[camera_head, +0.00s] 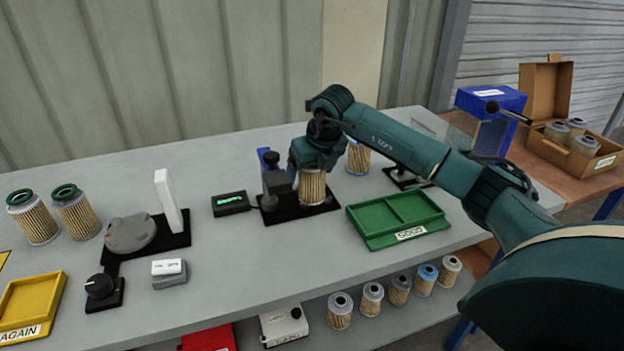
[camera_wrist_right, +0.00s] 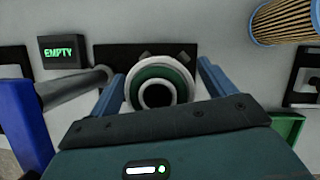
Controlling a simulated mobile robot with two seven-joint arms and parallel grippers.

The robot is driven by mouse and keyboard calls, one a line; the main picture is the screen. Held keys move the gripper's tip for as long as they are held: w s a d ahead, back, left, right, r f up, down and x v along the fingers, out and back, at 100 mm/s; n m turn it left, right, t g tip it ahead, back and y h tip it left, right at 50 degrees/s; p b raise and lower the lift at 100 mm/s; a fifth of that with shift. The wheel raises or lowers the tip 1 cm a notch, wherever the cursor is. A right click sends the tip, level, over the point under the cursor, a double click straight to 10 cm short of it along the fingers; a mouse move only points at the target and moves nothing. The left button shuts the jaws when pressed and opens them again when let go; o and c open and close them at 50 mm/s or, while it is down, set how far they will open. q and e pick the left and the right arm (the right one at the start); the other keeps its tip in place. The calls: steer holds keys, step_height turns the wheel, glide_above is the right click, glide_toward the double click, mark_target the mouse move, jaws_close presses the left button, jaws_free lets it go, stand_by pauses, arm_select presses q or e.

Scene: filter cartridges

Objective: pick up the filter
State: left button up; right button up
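A filter (camera_head: 312,188) with a tan pleated body stands upright on a black test stand (camera_head: 285,212) on the grey table. My right gripper (camera_head: 313,168) is over it from above and hides its top in the head view. In the right wrist view the filter's green-ringed top (camera_wrist_right: 155,72) with its dark hole lies between the two blue fingers of the right gripper (camera_wrist_right: 160,75). The fingers look open, with a narrow gap on each side of the filter. My left gripper is not in view.
A blue-topped filter (camera_head: 358,157) stands just behind. A small display (camera_head: 231,204) reads EMPTY in the wrist view. A green GOOD tray (camera_head: 371,232) lies right of the stand. Two green-topped filters (camera_head: 76,212) stand at left; a yellow tray (camera_head: 60,284) is at front left.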

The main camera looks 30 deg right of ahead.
steer(key=c, duration=1)
steer(key=shift+c, duration=0.2)
steer(key=shift+r, duration=0.2)
